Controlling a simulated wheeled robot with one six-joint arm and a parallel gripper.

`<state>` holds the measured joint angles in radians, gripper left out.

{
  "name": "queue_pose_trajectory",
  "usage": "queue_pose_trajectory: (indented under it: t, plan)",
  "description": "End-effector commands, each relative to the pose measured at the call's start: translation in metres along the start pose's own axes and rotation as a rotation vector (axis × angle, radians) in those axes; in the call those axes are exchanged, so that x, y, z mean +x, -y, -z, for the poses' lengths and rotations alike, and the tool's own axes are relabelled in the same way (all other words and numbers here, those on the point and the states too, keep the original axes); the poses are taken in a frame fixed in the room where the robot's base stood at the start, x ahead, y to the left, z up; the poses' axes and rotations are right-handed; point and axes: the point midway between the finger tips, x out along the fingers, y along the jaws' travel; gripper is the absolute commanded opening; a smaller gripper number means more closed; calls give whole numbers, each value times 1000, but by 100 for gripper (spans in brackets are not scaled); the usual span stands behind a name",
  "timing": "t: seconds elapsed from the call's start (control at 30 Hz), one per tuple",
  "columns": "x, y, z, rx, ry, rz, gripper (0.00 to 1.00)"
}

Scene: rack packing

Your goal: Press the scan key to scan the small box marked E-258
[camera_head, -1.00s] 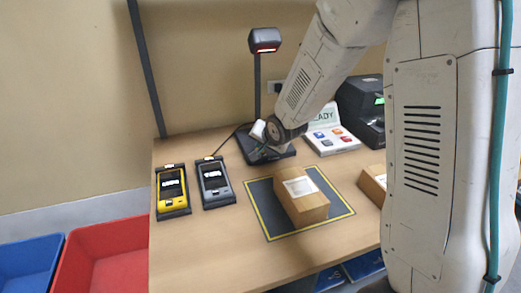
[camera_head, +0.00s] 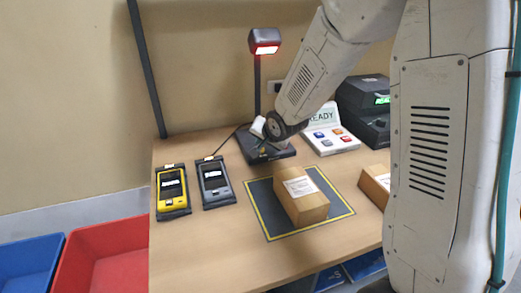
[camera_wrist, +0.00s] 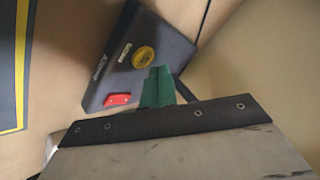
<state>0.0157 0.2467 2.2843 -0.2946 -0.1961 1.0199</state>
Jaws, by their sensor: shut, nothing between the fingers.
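A brown cardboard box (camera_head: 301,203) with a white label lies on the yellow-edged dark mat (camera_head: 262,217); its marking is too small to read. Behind it stands the scanner, with a lit red lamp head (camera_head: 265,41) on a post above a dark base (camera_head: 285,152). In the wrist view the dark base (camera_wrist: 165,35) carries a round yellow key (camera_wrist: 144,57) and a red key (camera_wrist: 117,99); their lettering is unreadable. My gripper (camera_wrist: 157,84) is shut and empty, its green fingertips over the base beside the yellow key. I cannot tell whether they touch it.
A yellow handheld device (camera_head: 173,197) and a grey one (camera_head: 215,186) stand at the left. A white key panel (camera_head: 331,141) with a "READY" sign and a dark printer (camera_head: 365,100) are at the back right. Another box (camera_head: 376,182) is partly hidden by my arm.

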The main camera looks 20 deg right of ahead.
Motion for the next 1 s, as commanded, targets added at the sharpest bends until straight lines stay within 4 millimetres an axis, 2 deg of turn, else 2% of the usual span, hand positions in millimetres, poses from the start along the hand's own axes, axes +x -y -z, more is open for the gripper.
queue_pose_trajectory:
  t: [0.27,0.7,1.0]
  plan:
    - [-2,2,2,-1,0,1,0]
    - [-31,23,22,-3,1,3,0]
    - [-35,25,25,0,0,-1,0]
